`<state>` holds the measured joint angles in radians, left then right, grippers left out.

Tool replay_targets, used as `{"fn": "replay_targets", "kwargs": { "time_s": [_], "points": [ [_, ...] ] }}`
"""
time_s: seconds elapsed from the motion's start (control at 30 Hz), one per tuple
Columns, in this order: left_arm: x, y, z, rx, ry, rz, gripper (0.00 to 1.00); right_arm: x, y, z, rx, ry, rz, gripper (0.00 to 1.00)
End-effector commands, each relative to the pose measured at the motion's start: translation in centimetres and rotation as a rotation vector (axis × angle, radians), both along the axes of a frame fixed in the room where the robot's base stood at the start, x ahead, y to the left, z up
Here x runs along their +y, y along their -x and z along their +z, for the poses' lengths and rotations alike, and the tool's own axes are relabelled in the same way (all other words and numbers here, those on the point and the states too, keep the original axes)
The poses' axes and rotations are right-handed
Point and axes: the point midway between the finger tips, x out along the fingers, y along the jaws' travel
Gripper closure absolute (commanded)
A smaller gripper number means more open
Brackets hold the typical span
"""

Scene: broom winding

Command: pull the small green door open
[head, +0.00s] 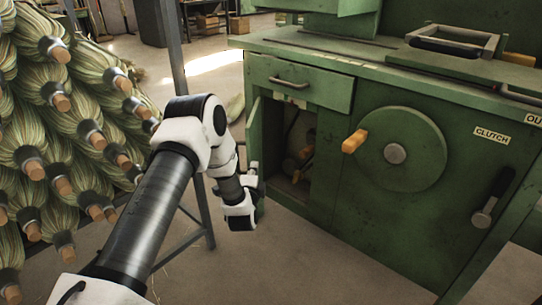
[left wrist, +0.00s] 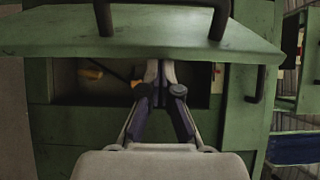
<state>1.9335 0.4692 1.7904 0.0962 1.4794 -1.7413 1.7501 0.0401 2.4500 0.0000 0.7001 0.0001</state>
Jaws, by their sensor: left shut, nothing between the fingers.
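The small green door (head: 252,124) stands partly open on the left of the cabinet's dark opening (head: 295,128), seen nearly edge-on in the head view. My left wrist hides its lower part. In the left wrist view, the picture is turned on its side; the door (left wrist: 70,38) lies across the top with its dark handle (left wrist: 160,5) on the outer face. My left gripper (left wrist: 160,68) is shut and empty. Its fingertips reach to the door's free edge, on the opening side. Whether they touch the door I cannot tell. My right gripper is not in view.
To the right are a green wheel (head: 415,135) with an orange knob (head: 354,141) and a clutch lever (head: 492,200). Broom bundles (head: 60,150) on a rack fill the left. Bare floor lies in front.

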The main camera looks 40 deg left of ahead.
Motion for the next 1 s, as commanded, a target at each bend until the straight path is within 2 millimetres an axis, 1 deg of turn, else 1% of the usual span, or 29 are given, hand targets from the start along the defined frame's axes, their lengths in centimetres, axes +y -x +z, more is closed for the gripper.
{"fn": "replay_targets", "kwargs": {
  "time_s": [0.03,0.1,0.2,0.4,0.6,0.7,0.83,1.0],
  "points": [
    [1.2,0.8,1.1,0.003,0.001,0.006,1.00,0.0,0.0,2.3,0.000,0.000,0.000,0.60],
    [2.6,1.6,1.1,0.002,0.000,0.005,1.00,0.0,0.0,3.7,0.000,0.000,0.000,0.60],
    [4.8,2.7,0.9,0.001,0.000,0.005,1.00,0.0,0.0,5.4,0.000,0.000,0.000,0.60],
    [8.7,3.9,0.6,0.001,-0.002,0.003,1.00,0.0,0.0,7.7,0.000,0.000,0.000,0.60],
    [11.6,4.4,0.3,-0.001,-0.003,0.001,1.00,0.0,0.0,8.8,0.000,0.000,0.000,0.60],
    [12.5,4.5,0.2,0.000,-0.001,0.001,1.00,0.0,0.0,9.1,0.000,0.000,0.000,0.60],
    [13.3,4.5,0.1,-0.001,-0.002,0.000,1.00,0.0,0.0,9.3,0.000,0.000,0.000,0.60],
    [13.7,4.5,0.0,0.000,0.000,0.000,1.00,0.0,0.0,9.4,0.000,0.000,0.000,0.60]
  ]
}}
